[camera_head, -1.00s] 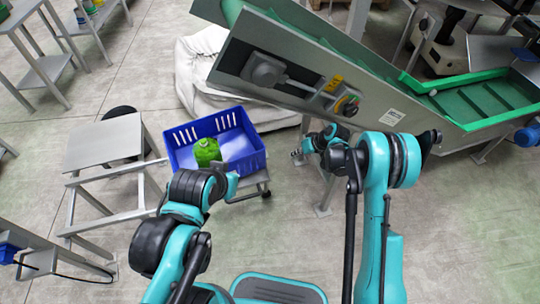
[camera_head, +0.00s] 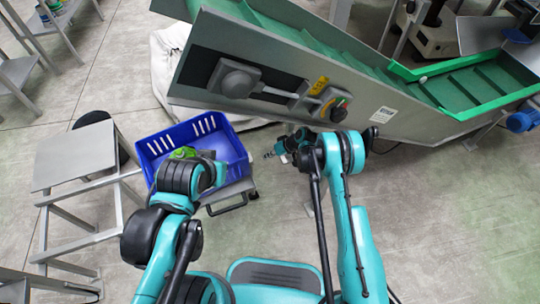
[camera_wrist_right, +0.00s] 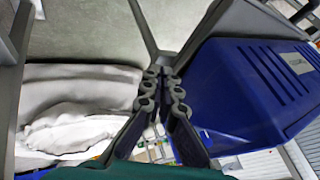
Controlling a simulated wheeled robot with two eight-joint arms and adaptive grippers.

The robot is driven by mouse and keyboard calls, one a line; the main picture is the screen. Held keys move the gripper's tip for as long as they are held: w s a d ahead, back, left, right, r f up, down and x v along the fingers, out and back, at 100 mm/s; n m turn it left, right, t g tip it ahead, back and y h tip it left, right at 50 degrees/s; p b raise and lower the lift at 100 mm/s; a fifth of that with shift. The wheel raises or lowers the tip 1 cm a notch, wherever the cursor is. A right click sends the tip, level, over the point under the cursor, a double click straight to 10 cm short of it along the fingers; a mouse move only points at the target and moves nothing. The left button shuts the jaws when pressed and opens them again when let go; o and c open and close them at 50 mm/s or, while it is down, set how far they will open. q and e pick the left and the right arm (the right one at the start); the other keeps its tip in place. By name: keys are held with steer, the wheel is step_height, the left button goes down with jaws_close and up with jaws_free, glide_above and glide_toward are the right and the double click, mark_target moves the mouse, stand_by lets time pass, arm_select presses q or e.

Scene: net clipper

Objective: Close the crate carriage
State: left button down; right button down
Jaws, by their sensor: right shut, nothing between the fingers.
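The crate carriage is a low grey metal frame (camera_head: 240,188) under the blue slotted crate (camera_head: 240,168) in the head view, with a bar handle toward me. Inside the crate a green item (camera_head: 183,153) shows, partly hidden by my left arm. My left gripper (camera_head: 213,162) is over the crate's near side; its fingers are too small and covered to read. My right gripper (camera_head: 269,155) is just right of the crate, apart from it. In the right wrist view the fingers (camera_wrist_right: 163,92) are shut and empty, with the blue crate (camera_wrist_right: 235,100) to their right.
A grey conveyor (camera_head: 290,75) with a control panel stands behind the crate. A white sack (camera_head: 172,60) lies behind it. A metal stand (camera_head: 75,155) is close on the left. Open floor (camera_head: 440,220) lies to the right.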

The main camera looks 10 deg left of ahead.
steer(key=s+a+f+b, duration=0.1)
steer(key=a+f+b, duration=0.2)
steer(key=a, duration=0.3)
steer(key=shift+s+a+f, duration=0.2)
steer(key=shift+a+f, duration=0.1)
steer(key=shift+f, duration=0.3)
steer(key=shift+s+a, duration=0.1)
